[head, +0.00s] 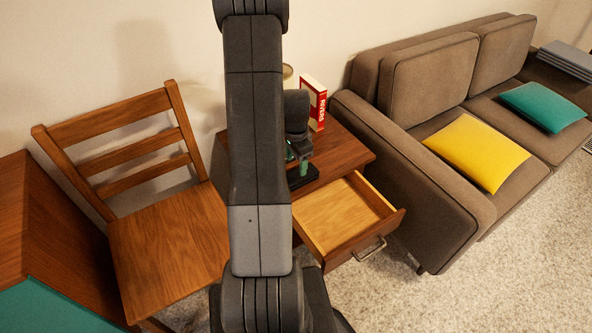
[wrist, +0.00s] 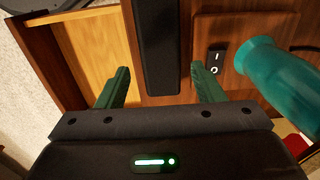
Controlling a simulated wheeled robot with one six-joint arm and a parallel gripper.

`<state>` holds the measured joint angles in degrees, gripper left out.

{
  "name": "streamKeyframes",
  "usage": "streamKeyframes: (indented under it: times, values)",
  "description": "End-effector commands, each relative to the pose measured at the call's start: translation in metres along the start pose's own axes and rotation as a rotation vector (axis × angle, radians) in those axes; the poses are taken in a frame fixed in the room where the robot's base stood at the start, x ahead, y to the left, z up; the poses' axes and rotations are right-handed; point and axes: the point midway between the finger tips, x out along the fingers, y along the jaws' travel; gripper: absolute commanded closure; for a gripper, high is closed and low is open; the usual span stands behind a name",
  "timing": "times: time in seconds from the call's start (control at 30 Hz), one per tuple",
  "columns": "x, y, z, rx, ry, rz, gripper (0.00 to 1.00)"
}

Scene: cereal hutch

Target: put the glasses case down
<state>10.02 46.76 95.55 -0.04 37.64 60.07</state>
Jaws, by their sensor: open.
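The glasses case, a long black box (wrist: 160,45), lies on the wooden side table's top beside the open drawer. In the head view its dark end (head: 303,177) shows by the table's edge, partly hidden by my arm. My gripper (wrist: 161,85) is open, with one green finger on each side of the case. Gaps show between the case and both fingers, so it is not gripped. In the head view my gripper (head: 302,160) is just over the case, mostly hidden by my arm.
The side table's drawer (head: 338,215) is pulled out and looks empty. A teal rounded object (wrist: 275,70) and a black switch (wrist: 215,63) are right of my fingers. A red box (head: 314,102) stands at the table's back. A chair (head: 165,235) and sofa (head: 440,150) flank the table.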

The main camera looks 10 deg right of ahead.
Motion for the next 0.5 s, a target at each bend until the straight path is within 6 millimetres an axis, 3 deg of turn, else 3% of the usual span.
streamKeyframes:
  times: [0.03,0.2,0.5]
  values:
    - [-0.012,-0.001,0.000,0.000,0.002,-0.003,0.39]
    - [-0.036,0.000,0.000,0.000,0.001,-0.001,0.39]
    - [-0.047,0.000,0.000,0.000,-0.001,0.001,0.39]
